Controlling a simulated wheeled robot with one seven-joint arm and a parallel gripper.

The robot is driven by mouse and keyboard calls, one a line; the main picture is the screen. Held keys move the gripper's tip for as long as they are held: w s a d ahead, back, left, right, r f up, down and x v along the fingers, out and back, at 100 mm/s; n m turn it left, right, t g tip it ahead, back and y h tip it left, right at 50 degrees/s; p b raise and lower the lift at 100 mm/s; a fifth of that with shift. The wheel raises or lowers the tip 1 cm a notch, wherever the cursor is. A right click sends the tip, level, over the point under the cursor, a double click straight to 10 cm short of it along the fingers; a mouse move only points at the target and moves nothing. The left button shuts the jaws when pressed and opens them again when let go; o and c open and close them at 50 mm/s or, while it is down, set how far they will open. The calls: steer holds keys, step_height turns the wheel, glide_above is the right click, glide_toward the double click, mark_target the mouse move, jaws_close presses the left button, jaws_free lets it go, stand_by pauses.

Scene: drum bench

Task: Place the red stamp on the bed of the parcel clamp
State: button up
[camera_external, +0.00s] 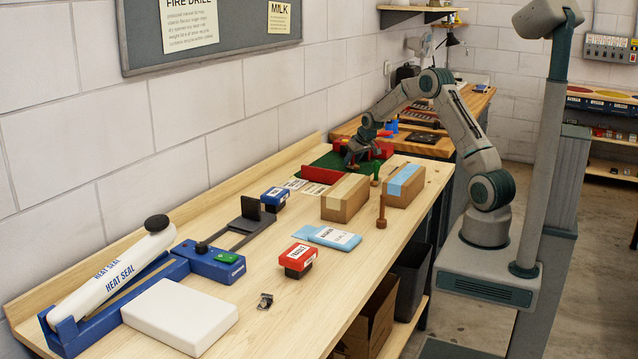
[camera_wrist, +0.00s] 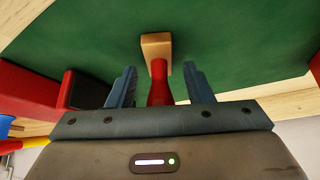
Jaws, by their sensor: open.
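The red stamp, a red handle (camera_wrist: 159,88) on a wooden block (camera_wrist: 156,46), is in the wrist view over a green surface (camera_wrist: 230,35). Its handle is between my gripper's (camera_wrist: 160,84) fingers, with gaps showing on both sides. Whether its block touches the green is unclear.
Two cartons (camera_external: 345,198) (camera_external: 404,186), a green stamp (camera_external: 375,172) and a brown stamp (camera_external: 381,213) stand near my arm. Closer are a red pad box (camera_external: 298,261), a blue pad box (camera_external: 275,199), a blue railed device (camera_external: 207,264) and the heat sealer (camera_external: 105,280).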

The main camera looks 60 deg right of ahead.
steer(key=b+v, duration=0.2)
steer(key=v, duration=1)
steer(key=s+a+r+n, duration=0.1)
steer(key=s+a+r, duration=0.1)
steer(key=a, duration=0.4)
steer(key=s+a+r, duration=0.2)
steer(key=s+a, duration=0.1)
steer(key=a, duration=0.3)
steer(key=s+a+f+n+g+y, duration=0.1)
steer(key=s+a, duration=0.8)
steer(key=s, duration=0.3)
steer(key=s+a+n+g+y, duration=0.1)
steer(key=s+a+n, duration=0.1)
steer(key=s+a, duration=0.7)
steer(key=s, duration=0.4)
steer(key=shift+f+g, duration=0.3)
steer(key=shift+f, duration=0.1)
